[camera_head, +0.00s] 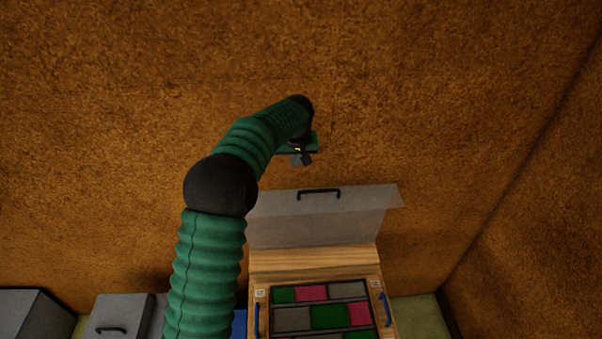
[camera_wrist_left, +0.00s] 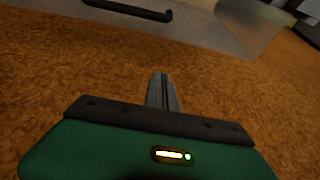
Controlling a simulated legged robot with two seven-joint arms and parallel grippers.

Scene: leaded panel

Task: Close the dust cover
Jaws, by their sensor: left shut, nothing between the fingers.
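The dust cover (camera_head: 318,222) is a translucent panel raised at the back of a wooden case (camera_head: 314,261), with a black handle (camera_head: 319,193) at its upper edge. The case holds a leaded panel (camera_head: 327,308) of green, pink and grey pieces. My left gripper (camera_head: 302,160) is shut and empty, above and slightly left of the cover's handle in the head view. In the left wrist view its fingers (camera_wrist_left: 162,92) are together, with the cover (camera_wrist_left: 215,30) and its handle (camera_wrist_left: 128,10) beyond them, apart from the fingers. My right gripper is in neither view.
A grey box with a handle (camera_head: 118,318) and another grey box (camera_head: 28,314) stand at lower left. Blue handles (camera_head: 384,310) are on the case's sides. A brown textured wall (camera_head: 420,80) fills the background. My left arm hides part of the area left of the case.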

